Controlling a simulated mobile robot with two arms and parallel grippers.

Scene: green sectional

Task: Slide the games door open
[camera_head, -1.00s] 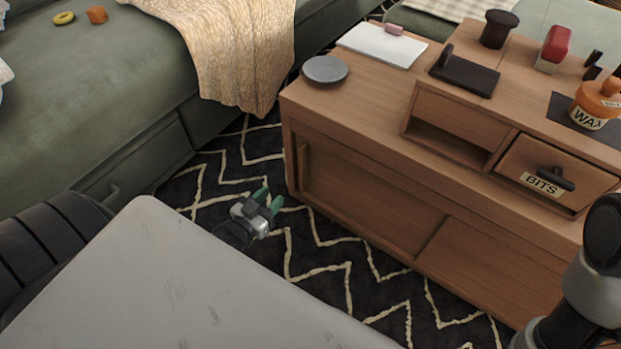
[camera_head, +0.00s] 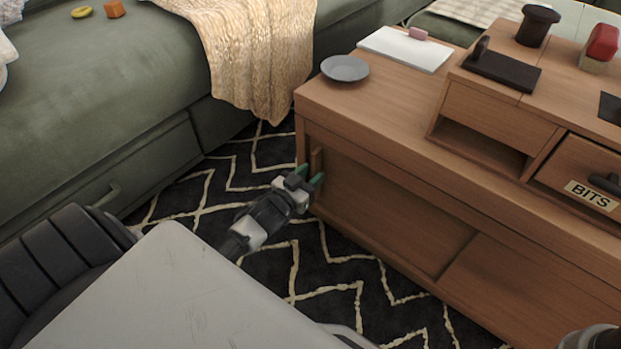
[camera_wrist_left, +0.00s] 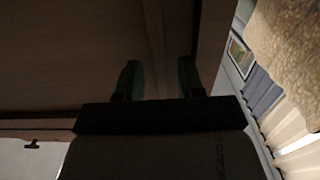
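The wooden cabinet (camera_head: 400,130) stands on the patterned rug, with sliding doors low on its front. The left sliding door (camera_head: 385,215) has a vertical wooden handle (camera_head: 317,165) at its left end. My left gripper (camera_head: 311,178) has its green fingertips at this handle. In the left wrist view the two fingers (camera_wrist_left: 158,80) stand apart, with a vertical wooden strip, likely the handle (camera_wrist_left: 154,40), between or just beyond them. The view is dark, and I cannot tell whether they touch it. My right gripper is not in view; only part of my right arm shows at the bottom right corner.
A green sofa (camera_head: 90,110) with a draped knit blanket (camera_head: 250,60) stands left of the cabinet. A grey plate (camera_head: 345,68), white board (camera_head: 405,48) and black tray-like object (camera_head: 500,72) lie on top. A drawer labelled BITS (camera_head: 590,190) is at right. Rug is clear below.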

